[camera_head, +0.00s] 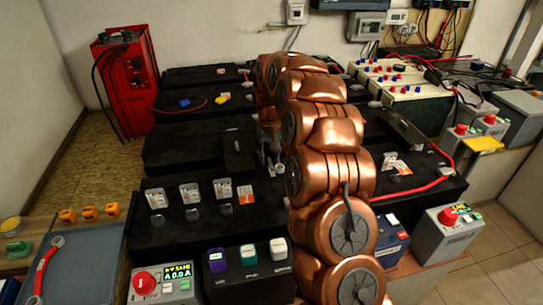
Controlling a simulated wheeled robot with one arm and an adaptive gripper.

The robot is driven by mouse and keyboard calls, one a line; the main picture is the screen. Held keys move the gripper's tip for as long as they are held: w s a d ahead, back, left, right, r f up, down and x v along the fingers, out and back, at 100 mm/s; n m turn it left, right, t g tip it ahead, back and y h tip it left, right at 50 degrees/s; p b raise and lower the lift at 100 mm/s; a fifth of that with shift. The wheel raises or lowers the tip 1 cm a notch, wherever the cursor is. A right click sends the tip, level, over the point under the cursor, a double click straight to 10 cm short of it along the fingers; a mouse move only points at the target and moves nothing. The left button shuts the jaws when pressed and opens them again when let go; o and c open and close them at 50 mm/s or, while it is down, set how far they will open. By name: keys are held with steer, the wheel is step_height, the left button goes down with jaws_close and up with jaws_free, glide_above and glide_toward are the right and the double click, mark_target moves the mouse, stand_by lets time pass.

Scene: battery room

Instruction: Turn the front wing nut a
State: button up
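My copper-coloured arm rises through the middle of the picture and bends over the black battery blocks (183,150). What seems to be my gripper (271,160) points down beside the arm, low over the middle block. It is small, dark and partly covered by the arm, so I cannot tell whether its fingers are open or shut or whether they touch anything. I cannot make out the front wing nut; the arm hides part of the blocks.
A red cabinet (126,85) stands at the back left. A grey box with a red knob and display (163,284) is at the front left, another (447,232) at the right. A red cable (420,188) crosses the right blocks. A red-handled wrench (45,262) lies at the left.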

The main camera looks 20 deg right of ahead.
mark_target(269, 159)
step_height(269, 159, up, 12)
stand_by(0.6)
stand_by(0.6)
steer(key=s+a+r+n+g, duration=0.1)
steer(key=s+a, duration=0.4)
steer(key=s, duration=0.6)
steer(key=s+a+r+n, duration=0.1)
steer(key=s+a, duration=0.4)
steer(key=s, duration=0.5)
steer(key=s+a+f+g, duration=0.1)
steer(key=s+f, duration=0.2)
steer(key=s, duration=0.9)
steer(key=s+a+f+g, duration=0.1)
steer(key=s+f, duration=0.3)
steer(key=s, duration=0.8)
step_height(269, 159, up, 15)
steer(key=t+p, duration=0.1)
steer(key=p, duration=1.3)
steer(key=shift+w, duration=0.25)
